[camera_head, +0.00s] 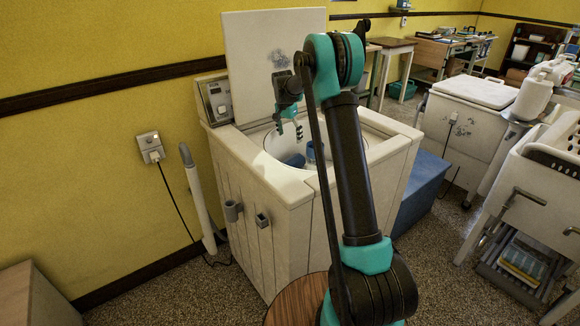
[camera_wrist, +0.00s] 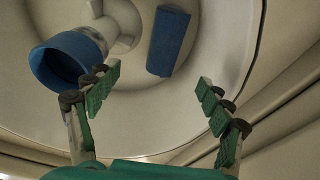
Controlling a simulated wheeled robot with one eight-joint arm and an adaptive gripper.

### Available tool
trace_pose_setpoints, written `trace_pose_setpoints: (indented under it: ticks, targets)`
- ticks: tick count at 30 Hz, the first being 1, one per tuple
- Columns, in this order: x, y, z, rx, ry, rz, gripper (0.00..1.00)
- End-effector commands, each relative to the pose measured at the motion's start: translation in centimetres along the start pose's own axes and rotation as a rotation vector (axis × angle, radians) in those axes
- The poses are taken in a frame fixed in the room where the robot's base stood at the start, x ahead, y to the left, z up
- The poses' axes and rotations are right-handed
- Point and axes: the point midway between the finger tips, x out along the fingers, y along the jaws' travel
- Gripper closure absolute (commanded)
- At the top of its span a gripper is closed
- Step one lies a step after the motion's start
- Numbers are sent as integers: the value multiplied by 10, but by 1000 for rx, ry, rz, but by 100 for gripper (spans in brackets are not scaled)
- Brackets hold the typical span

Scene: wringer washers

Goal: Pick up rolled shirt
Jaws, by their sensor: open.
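My gripper (camera_head: 289,134) is open and empty above the open tub of the white washer (camera_head: 262,208). It also shows in the wrist view (camera_wrist: 160,84), fingers wide apart. Two blue things lie in the tub. One is a round, hollow-ended blue piece (camera_wrist: 66,60), up and left of the fingers, close to the left fingertip in the picture. The other is a blue oblong (camera_wrist: 168,42), seen beyond the gap between the fingers. Blue shapes also show in the tub in the head view (camera_head: 293,160). I cannot tell for sure which is the rolled shirt.
The washer's lid (camera_head: 255,45) stands raised behind the tub. A pale central post (camera_wrist: 122,30) rises in the tub, and the tub rim (camera_wrist: 262,50) curves round at the right. A blue box (camera_head: 420,185) stands right of the washer. A second white washer (camera_head: 460,130) stands farther right.

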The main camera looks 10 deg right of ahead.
Motion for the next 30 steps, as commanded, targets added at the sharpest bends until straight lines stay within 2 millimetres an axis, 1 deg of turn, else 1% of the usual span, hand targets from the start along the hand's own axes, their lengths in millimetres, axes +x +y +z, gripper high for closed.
trace_pose_setpoints:
  ticks: [1,3,5,8,18,21,25,30]
  targets:
    - [2,-5,1,2,-4,1,20]
    - [6,-8,2,5,-7,2,20]
    - [10,-10,3,6,-8,2,20]
    - [23,-10,2,7,-8,2,20]
    - [90,-9,2,6,-7,2,20]
    - [106,-9,3,6,-7,2,20]
    - [118,-9,3,5,-7,1,20]
    - [124,-9,3,5,-7,1,20]
